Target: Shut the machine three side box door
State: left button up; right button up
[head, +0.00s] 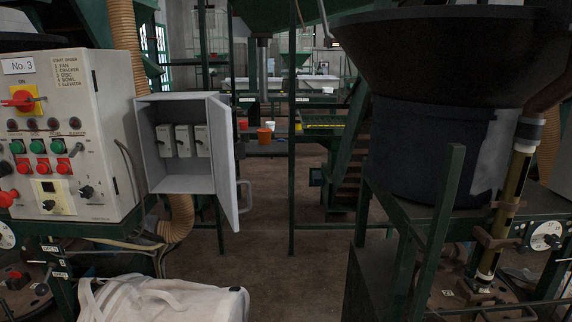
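The side box (180,182) is a grey cabinet fixed to the right side of the machine marked No. 3 (70,135). Its door (224,160) is hinged on the box's right side and stands open, swung out toward me. A handle (245,197) sticks out to the right from the door. Inside the box are several small grey switch units (184,141). Neither of my grippers shows in the head view.
A white bulk bag (165,300) lies low in front, below the box. A green post (292,130) stands right of the door. A large dark hopper (445,100) on a green frame fills the right side.

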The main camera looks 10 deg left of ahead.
aim_at(220, 113)
jog(key=l+u, duration=0.1)
jog(key=u, duration=0.3)
jog(key=l+u, duration=0.1)
jog(key=u, duration=0.25)
jog(key=l+u, duration=0.1)
jog(key=u, duration=0.3)
jog(key=l+u, duration=0.2)
jog(key=l, duration=0.3)
jog(key=l+u, duration=0.2)
jog(key=l, duration=0.25)
jog(key=k+l+u, duration=0.2)
jog(key=l, duration=0.25)
jog(key=l+u, duration=0.2)
jog(key=l, duration=0.3)
